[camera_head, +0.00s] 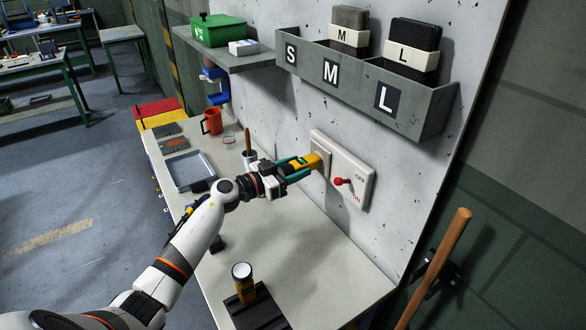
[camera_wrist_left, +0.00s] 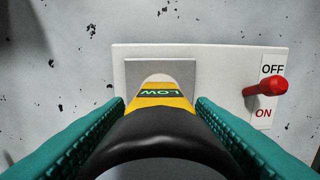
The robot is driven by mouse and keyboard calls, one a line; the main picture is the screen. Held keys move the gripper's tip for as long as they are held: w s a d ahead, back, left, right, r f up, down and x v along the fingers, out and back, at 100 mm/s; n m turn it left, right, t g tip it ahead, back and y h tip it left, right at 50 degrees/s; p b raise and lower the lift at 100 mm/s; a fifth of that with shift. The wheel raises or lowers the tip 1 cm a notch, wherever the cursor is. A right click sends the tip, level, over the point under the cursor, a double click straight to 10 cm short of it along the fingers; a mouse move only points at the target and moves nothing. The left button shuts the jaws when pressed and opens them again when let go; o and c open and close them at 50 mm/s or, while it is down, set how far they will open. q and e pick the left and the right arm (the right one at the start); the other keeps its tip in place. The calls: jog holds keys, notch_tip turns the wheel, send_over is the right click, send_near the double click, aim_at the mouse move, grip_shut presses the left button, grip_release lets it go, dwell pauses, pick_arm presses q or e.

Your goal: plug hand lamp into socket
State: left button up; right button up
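My left gripper (camera_head: 296,168) has teal fingers and is shut around a yellow and black hand lamp (camera_head: 318,161). In the left wrist view the lamp (camera_wrist_left: 163,100) lies between both fingers, with "LOW" on its yellow part. Its far end points at the grey square socket (camera_wrist_left: 186,72) on the white wall panel (camera_head: 358,173) and overlaps it. I cannot tell whether it touches or sits inside. The socket's opening is hidden behind the lamp. A red switch lever (camera_head: 340,182) is right of the socket, beside OFF and ON labels. My right gripper is not in view.
A second yellow and black cylinder (camera_head: 243,283) stands on a black base (camera_head: 262,309) at the bench's front. A tray (camera_head: 190,171), red mug (camera_head: 212,121) and cup (camera_head: 249,159) stand further back. A grey bin rack (camera_head: 365,85) hangs above the panel. The bench (camera_head: 310,245) below is clear.

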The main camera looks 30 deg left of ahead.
pick_arm(q)
jog(key=shift+o, duration=1.4)
jog(key=b+v, duration=0.2)
jog(key=v, duration=1)
